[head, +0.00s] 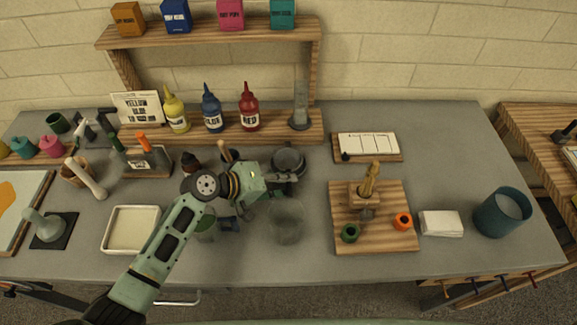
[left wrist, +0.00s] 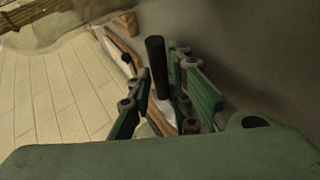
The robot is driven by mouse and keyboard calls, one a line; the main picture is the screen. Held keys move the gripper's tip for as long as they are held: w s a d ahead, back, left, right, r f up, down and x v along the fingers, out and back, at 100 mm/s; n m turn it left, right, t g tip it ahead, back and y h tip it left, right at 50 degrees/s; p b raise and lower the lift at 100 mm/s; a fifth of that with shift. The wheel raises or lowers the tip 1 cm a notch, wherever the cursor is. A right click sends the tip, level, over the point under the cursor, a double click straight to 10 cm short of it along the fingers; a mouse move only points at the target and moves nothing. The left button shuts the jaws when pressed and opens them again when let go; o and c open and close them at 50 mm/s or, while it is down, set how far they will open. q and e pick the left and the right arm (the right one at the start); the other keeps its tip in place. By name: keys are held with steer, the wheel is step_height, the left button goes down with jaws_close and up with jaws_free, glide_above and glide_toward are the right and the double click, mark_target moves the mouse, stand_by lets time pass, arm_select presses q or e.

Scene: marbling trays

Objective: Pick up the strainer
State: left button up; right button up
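A round, dark grey, bowl-like item (head: 289,158), which looks like the strainer, sits on the grey worktop just below the bottle shelf in the head view. My left gripper (head: 284,178) reaches in from the left, its fingers at the near side of that item and partly covering it. In the left wrist view, a black rod-like handle (left wrist: 157,66) stands between the fingers (left wrist: 165,95), with a gap beside it. I cannot tell whether this handle belongs to the strainer. My right gripper is not in view.
A clear glass (head: 287,222) stands just in front of the gripper. A wooden board (head: 343,238) with small cups lies to the right, a white tray (head: 109,235) to the left. A shelf (head: 285,137) with yellow, blue and red bottles is behind.

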arm_select(q)
steer(key=shift+c, duration=0.4)
jaws_close()
